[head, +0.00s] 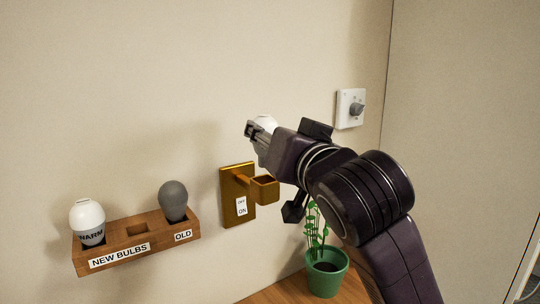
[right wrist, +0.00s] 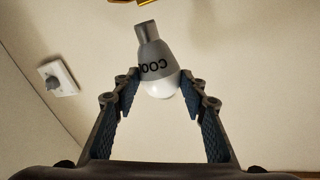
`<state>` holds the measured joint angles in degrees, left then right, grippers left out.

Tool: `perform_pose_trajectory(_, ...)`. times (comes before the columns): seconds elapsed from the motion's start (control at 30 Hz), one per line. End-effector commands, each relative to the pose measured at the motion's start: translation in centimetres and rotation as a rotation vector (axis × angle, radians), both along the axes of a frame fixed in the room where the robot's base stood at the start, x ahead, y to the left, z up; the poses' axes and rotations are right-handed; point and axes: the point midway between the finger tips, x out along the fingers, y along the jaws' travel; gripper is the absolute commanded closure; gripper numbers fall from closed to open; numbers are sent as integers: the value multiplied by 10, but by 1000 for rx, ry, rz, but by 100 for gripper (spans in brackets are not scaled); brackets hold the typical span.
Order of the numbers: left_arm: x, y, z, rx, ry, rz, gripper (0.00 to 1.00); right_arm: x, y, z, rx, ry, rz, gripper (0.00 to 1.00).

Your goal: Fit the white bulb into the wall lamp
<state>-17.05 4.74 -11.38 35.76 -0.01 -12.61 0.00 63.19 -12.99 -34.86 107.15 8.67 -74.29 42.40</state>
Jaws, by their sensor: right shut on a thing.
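The white bulb (right wrist: 160,86) has a white globe, a grey collar lettered "COO" and a narrow grey base. In the head view, part of its white globe (head: 267,122) shows behind my right gripper (head: 256,131). My right gripper is shut on the globe; in the right wrist view, its base points to the top of the picture, away from my palm. The wall lamp (head: 237,184) is a brass plate with a square, open-topped holder (head: 264,189) on an arm. It is below the gripper, apart from the bulb. A gold edge (right wrist: 150,2) shows at the top of the wrist view. My left gripper is out of view.
A wooden rack (head: 136,243) at left holds a "WARM" bulb (head: 87,217) and a grey bulb (head: 173,199) at "OLD"; its middle slot is empty. A potted plant (head: 326,277) stands below my right arm. A wall dial (head: 350,108) is at right.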

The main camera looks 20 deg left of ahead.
Motion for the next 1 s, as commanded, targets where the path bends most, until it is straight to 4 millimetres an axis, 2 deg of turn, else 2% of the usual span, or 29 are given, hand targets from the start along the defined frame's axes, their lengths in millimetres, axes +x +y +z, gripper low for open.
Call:
perform_pose_trajectory(0.17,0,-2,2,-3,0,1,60,0,0,-12,0,0,0,85)
perform_pose_trajectory(0.4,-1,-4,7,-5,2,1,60,0,0,-43,-1,1,0,85)
perform_pose_trajectory(0.9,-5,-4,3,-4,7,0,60,0,0,-52,1,0,1,85)
perform_pose_trajectory(0.93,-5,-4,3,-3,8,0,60,0,0,-52,1,0,1,60)
perform_pose_trajectory(1.0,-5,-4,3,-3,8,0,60,0,0,-51,0,0,1,52)
